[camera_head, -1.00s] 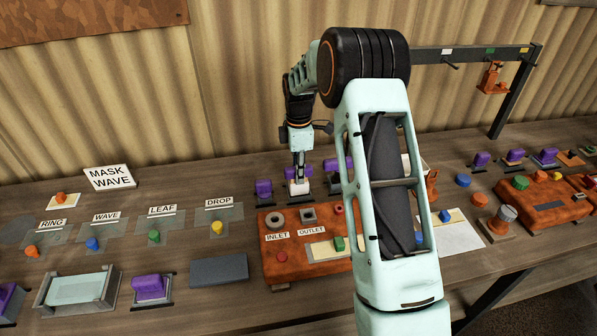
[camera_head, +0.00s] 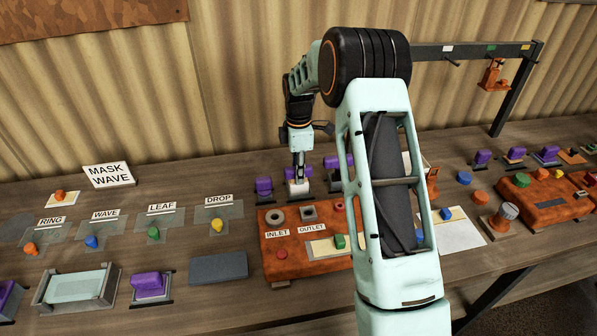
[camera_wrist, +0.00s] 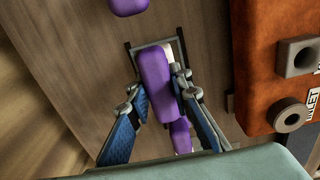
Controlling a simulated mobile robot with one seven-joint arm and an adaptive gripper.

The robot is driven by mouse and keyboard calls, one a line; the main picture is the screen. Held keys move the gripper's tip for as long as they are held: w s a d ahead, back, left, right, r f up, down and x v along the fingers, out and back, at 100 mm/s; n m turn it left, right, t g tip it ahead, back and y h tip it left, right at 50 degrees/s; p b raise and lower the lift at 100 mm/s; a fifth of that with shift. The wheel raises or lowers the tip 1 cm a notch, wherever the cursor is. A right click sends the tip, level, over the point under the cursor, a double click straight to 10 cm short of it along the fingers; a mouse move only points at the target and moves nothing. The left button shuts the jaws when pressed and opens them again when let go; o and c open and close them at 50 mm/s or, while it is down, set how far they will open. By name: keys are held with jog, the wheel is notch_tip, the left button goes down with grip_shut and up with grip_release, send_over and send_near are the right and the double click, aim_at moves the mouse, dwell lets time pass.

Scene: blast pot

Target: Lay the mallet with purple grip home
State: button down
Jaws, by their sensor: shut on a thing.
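The mallet with purple grip (camera_wrist: 155,75) lies between the blue-padded fingers of my gripper (camera_wrist: 158,88) in the wrist view, and the gripper is shut on it. A dark frame (camera_wrist: 129,60) surrounds its far end, with a white part beside the purple. Whether it rests fully in the frame I cannot tell. A smaller purple piece (camera_wrist: 181,137) shows nearer the wrist. In the head view my gripper (camera_head: 298,178) points down at the back of the bench, just behind the orange panel, over a white block (camera_head: 298,188). The fingers hide part of the purple there.
The orange panel (camera_head: 272,246) with inlet and outlet fittings is close in front. Another purple-gripped item (camera_head: 264,185) stands just left, also in the wrist view (camera_wrist: 130,5). Labelled plates and a grey pad (camera_head: 218,268) lie left. My arm hides the bench's middle.

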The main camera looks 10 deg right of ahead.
jog(key=c, duration=1.7)
grip_release()
jog(key=shift+o, duration=0.2)
notch_tip(320, 180, up, 12)
